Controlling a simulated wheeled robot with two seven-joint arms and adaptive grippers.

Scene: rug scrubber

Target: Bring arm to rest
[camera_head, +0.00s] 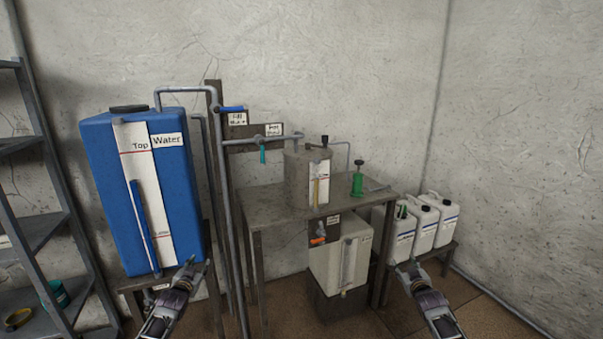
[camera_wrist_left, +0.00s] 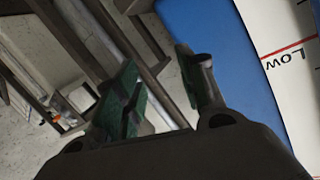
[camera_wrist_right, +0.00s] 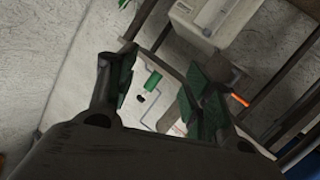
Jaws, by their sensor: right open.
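My left gripper (camera_head: 196,266) is raised in front of the lower right part of the blue water tank (camera_head: 180,205). In the left wrist view its fingers (camera_wrist_left: 160,85) stand apart with nothing between them. My right gripper (camera_head: 408,267) is in front of the white canisters at the right. In the right wrist view its fingers (camera_wrist_right: 158,75) are spread and empty. Both forearms come up from the bottom edge of the head view, apart from each other.
A metal table (camera_head: 265,209) holds a grey tank (camera_head: 298,180) and a green hand pump (camera_head: 357,184). A beige container (camera_head: 328,265) stands below. White canisters (camera_head: 424,228) sit on a low stand. A shelf (camera_head: 35,230) is at left. Floor shows between my arms.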

